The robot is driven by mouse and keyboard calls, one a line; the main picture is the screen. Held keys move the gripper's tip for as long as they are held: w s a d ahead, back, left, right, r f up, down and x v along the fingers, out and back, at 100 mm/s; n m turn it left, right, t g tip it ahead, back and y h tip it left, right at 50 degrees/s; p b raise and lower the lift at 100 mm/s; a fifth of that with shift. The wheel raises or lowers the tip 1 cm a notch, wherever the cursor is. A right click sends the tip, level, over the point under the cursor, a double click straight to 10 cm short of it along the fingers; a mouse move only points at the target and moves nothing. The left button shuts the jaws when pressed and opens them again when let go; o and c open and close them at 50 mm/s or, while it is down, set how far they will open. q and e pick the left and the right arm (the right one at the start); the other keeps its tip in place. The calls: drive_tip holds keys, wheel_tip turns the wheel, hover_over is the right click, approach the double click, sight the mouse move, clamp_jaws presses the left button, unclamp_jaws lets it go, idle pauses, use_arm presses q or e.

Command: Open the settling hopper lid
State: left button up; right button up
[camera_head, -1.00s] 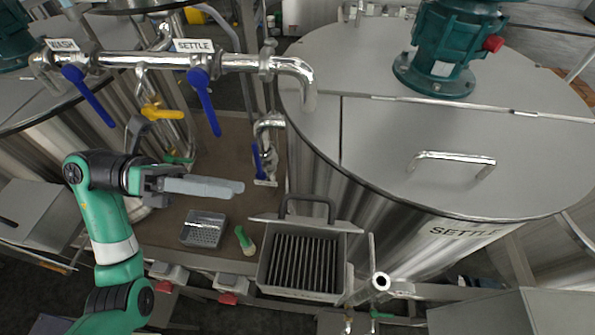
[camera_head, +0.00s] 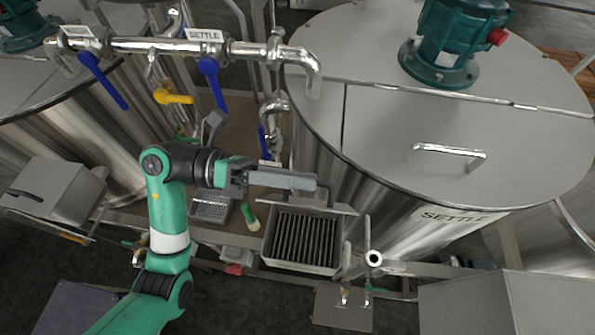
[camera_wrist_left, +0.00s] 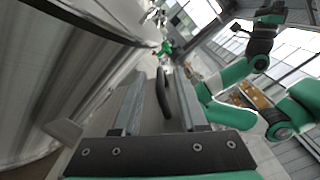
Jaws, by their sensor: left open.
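The settling hopper (camera_head: 268,250) is a grey box in front of the tank marked SETTLE. Its slotted grating (camera_head: 303,238) shows uncovered. A grey lid plate (camera_head: 343,209) stands at its back edge, seen nearly edge-on, with a dark arched handle (camera_head: 328,199) on it, partly hidden by my fingers. My left gripper (camera_head: 316,184) is above the back edge of the hopper, at the handle. In the left wrist view the dark handle (camera_wrist_left: 163,95) stands between my two spread fingers; I cannot tell if either touches it. My right gripper does not show.
The SETTLE tank (camera_head: 400,130) has a metal handle on top. A grey tray (camera_head: 212,207) and a green-handled tool (camera_head: 249,217) lie left of the hopper. Pipes with blue valve levers (camera_head: 212,85) run above. A short upright pipe (camera_head: 368,238) stands to its right.

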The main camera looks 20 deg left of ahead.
use_arm(q)
drive_tip(key=c, duration=0.7)
clamp_jaws()
drive_tip(key=shift+f, duration=0.1)
idle(0.6)
